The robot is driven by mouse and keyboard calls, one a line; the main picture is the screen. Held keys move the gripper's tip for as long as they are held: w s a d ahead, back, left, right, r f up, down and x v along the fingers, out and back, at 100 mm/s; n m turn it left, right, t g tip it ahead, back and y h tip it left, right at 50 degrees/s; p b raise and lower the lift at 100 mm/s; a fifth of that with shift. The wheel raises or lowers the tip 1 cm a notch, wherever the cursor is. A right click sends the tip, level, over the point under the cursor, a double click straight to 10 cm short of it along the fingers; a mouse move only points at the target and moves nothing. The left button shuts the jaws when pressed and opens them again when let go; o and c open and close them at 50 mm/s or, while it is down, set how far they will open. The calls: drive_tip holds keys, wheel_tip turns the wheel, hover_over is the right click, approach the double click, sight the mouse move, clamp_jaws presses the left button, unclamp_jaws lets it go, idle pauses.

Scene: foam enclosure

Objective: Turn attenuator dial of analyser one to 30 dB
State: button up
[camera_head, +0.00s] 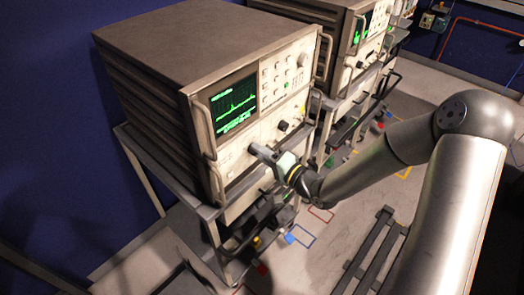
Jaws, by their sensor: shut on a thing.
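The nearer analyser (175,50) is a large brown-topped box with a light front panel, a lit green screen (234,104), buttons and knobs. My gripper (256,150) reaches in from the right to the lower middle of this panel, below the screen's right corner. The dial's scale and pointer setting cannot be read. A black knob (283,126) shows free on the panel, up and to the right of my gripper. A pale round knob (302,60) sits at the panel's upper right.
A second analyser (345,50) with a green screen stands behind to the right. Both rest on metal carts (206,212). Upright handles (218,187) flank the near panel. Coloured squares (321,215) mark the floor. A dark slatted frame (375,250) stands below my arm.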

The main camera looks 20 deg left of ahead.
idle(0.4)
drive_tip(key=o, duration=1)
drive_tip(key=shift+c, duration=0.2)
drive_tip(key=b+v, duration=0.1)
drive_tip(key=v, duration=1.6)
drive_tip(key=shift+d, duration=0.3)
